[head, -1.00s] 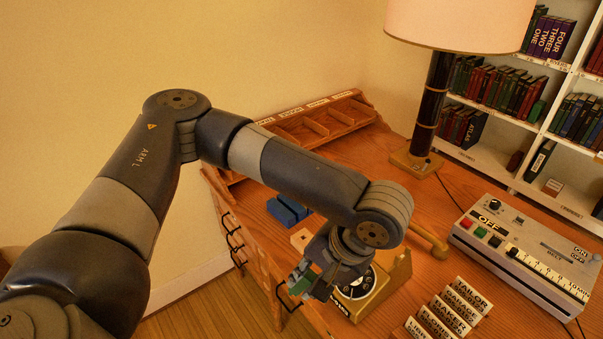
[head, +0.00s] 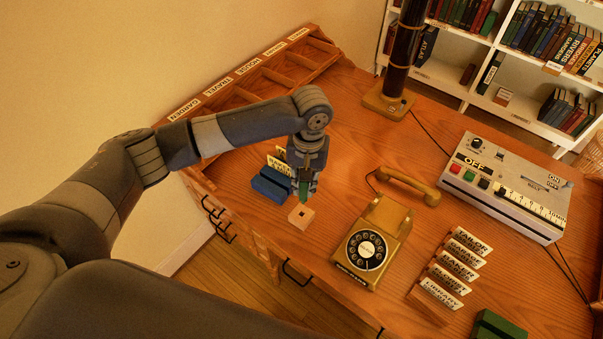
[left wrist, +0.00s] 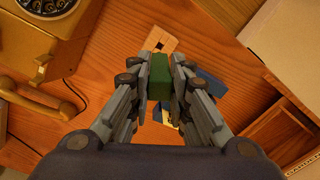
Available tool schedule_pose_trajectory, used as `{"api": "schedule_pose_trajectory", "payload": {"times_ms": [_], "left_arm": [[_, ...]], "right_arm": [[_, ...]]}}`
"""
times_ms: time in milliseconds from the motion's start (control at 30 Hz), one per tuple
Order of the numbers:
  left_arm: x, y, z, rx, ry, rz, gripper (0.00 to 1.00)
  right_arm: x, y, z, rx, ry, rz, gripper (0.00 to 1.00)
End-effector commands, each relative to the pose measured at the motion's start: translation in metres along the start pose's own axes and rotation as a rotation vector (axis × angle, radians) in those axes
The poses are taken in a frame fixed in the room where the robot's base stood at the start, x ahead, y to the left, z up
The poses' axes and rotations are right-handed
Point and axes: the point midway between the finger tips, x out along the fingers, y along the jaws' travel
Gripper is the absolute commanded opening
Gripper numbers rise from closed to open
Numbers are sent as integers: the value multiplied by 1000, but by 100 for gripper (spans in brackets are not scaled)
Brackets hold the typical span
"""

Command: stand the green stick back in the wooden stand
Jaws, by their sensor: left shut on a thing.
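My left gripper (head: 304,180) is shut on the green stick (head: 303,191), which points down from the fingers, roughly upright. The stick also shows between the two fingers in the left wrist view (left wrist: 159,77). The wooden stand (head: 301,218) is a small pale block on the desk with a dark square hole in its top. It shows just beyond the stick in the left wrist view (left wrist: 162,38). The stick's lower end is close above the stand's back side; whether they touch I cannot tell. My right gripper is not in view.
A blue block (head: 268,187) lies just left of the gripper. A yellow dial telephone (head: 375,243) stands right of the stand, its handset (head: 408,184) off behind it. A card rack (head: 432,300), a grey control box (head: 510,185) and a green block (head: 497,325) are further right.

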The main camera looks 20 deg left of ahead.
Motion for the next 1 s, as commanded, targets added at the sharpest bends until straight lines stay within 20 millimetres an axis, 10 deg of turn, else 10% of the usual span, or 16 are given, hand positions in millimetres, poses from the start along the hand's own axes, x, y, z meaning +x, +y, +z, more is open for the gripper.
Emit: {"api": "schedule_pose_trajectory", "payload": {"times_ms": [1000], "left_arm": [[33, -5, -5, -26, 0, 30, 0]], "right_arm": [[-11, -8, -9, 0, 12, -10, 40]]}}
